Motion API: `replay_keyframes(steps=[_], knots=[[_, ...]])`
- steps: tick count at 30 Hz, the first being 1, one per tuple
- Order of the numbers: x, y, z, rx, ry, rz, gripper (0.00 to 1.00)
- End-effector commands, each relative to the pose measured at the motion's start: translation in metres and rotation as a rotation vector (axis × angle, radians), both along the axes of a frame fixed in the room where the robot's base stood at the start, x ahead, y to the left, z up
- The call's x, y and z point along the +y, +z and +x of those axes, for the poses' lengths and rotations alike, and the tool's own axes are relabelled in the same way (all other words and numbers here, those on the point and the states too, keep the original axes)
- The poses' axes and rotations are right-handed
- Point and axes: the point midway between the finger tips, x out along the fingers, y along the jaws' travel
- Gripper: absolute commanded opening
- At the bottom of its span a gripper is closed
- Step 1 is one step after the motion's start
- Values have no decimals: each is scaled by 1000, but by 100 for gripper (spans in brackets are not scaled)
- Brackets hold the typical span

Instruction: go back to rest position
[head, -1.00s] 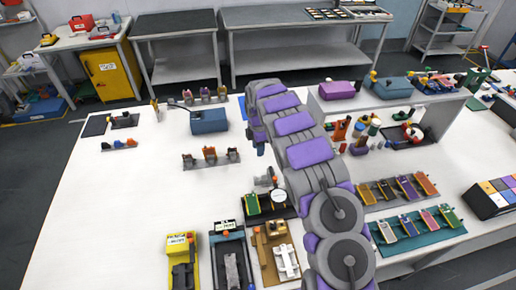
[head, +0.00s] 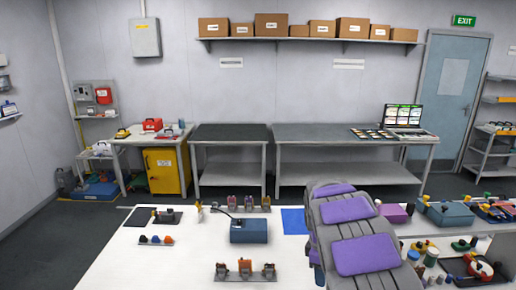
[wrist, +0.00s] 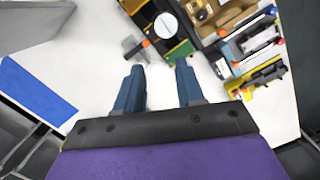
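My gripper (wrist: 158,85) shows in the wrist view with its two blue fingers apart and nothing between them. White table surface shows between and beyond the fingers. In the head view my purple and grey arm rises at the right of centre over the white table (head: 170,268), and the gripper itself is hidden there. In the wrist view a dial gauge on a dark stand (wrist: 167,27) lies beyond the fingertips, apart from them.
A blue box (head: 249,231), a row of small clamps (head: 245,270) and a blue mat (head: 293,221) are on the table. The blue mat also shows in the wrist view (wrist: 35,92). Benches and a laptop (head: 403,118) stand along the back wall.

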Motion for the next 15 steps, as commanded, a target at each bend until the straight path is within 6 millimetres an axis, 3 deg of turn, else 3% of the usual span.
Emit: replay_keyframes(steps=[6,15], knots=[[-1,31,-61,-11,-222,-16,38],[7,54,-154,-12,-510,-18,38]])
